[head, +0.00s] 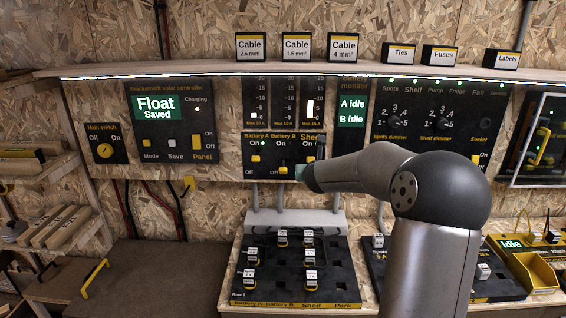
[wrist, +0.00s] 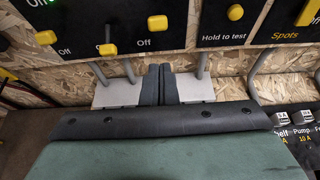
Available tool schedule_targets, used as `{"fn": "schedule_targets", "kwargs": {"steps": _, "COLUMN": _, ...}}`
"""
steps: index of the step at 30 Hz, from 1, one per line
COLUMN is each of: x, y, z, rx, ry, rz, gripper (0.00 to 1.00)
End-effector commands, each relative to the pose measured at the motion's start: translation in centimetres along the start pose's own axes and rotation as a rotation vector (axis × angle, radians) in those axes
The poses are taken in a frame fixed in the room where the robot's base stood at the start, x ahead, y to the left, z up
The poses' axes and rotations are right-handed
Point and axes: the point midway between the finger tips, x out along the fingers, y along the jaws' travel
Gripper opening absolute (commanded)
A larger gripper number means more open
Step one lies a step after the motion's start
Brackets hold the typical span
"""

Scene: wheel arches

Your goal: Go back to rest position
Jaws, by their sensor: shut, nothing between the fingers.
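My gripper (wrist: 160,70) shows in the wrist view with its two dark fingers side by side, closed and with nothing between them. The fingers lie below the row of yellow switches and appear in front of the pale grey trunking (wrist: 118,93). In the head view my arm reaches left across the control panel, and its end (head: 302,173) covers part of the Battery and Shed switch area. The fingers are not clearly visible there.
A fuse board (head: 240,290) with several fuses is below the arm. A yellow bin (head: 536,270) is at right. The brown bench (head: 150,275) at left is largely clear.

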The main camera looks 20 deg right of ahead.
Motion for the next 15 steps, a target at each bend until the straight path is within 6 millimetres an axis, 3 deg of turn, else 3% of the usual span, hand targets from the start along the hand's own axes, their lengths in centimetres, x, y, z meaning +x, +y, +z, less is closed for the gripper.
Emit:
{"fn": "schedule_targets", "kwargs": {"steps": 5, "x": -0.3, "y": 0.6, "z": -0.1, "rx": -0.034, "ry": 0.003, "rz": 0.013, "gripper": 0.0}}
{"fn": "schedule_targets", "kwargs": {"steps": 8, "x": -1.6, "y": 3.4, "z": -0.9, "rx": -0.202, "ry": 0.019, "rz": 0.078, "gripper": 0.0}}
{"fn": "schedule_targets", "kwargs": {"steps": 11, "x": -4.6, "y": 8.1, "z": -3.0, "rx": -0.543, "ry": 0.042, "rz": 0.206, "gripper": 0.0}}
{"fn": "schedule_targets", "kwargs": {"steps": 15, "x": -11.6, "y": 13.9, "z": -8.4, "rx": -1.188, "ry": 0.059, "rz": 0.464, "gripper": 0.0}}
